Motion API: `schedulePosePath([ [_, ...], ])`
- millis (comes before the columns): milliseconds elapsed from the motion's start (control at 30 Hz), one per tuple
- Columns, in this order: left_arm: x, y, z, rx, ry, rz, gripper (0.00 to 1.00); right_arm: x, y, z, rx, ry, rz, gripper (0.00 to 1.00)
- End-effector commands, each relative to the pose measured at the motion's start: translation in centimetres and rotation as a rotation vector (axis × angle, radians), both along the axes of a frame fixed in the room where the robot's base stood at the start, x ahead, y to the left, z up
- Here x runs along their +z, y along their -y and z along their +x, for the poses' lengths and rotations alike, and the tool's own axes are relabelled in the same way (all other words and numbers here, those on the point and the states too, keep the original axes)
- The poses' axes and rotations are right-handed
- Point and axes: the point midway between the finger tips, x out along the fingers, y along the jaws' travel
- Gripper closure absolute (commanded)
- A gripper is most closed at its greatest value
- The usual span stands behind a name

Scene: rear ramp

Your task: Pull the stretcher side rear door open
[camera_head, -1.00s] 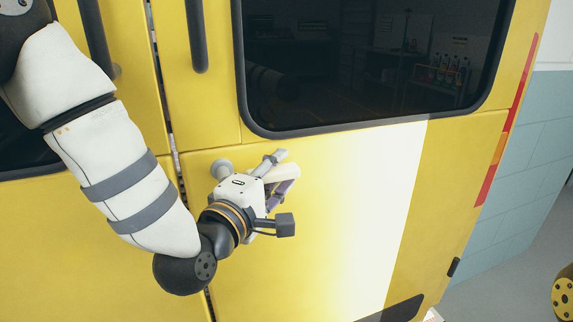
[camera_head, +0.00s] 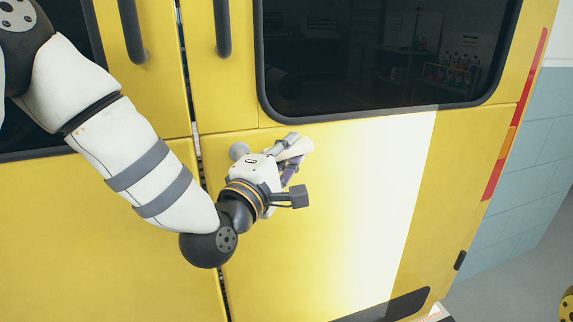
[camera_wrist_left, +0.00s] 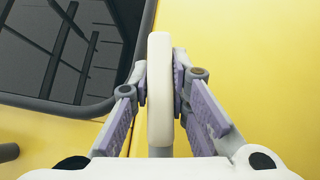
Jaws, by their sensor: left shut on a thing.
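The yellow rear door (camera_head: 330,220) with a dark window (camera_head: 385,60) fills the right part of the head view. A pale lever handle sits on it near its left edge; its round grey end (camera_head: 239,151) and its pale tip (camera_head: 300,148) show past my gripper. My left gripper (camera_head: 292,158) is at the handle. In the left wrist view the purple-padded fingers are shut on the pale handle (camera_wrist_left: 160,85), one on each side. The head view shows a narrow dark gap along the door's left edge. My right gripper is not in view.
A second yellow door (camera_head: 90,220) lies to the left of the gap. Dark vertical grab bars (camera_head: 222,25) stand above. A blue-grey tiled wall (camera_head: 530,150) and grey floor (camera_head: 480,290) show at the right.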

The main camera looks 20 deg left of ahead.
Motion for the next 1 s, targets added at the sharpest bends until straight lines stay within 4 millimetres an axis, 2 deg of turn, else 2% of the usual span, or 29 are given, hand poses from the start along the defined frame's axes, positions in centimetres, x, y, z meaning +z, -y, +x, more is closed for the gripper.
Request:
schedulePosePath([
  [133, 0.6, -0.3, 1.0, 0.003, 0.063, -0.099, 1.0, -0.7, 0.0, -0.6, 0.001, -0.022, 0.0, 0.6],
  [500, 2.8, -0.9, 0.5, 0.0, 0.211, -0.316, 1.0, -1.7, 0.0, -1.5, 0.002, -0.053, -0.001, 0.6],
  [1000, 4.3, -1.4, 0.0, -0.002, 0.295, -0.429, 1.0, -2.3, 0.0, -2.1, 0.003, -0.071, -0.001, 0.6],
])
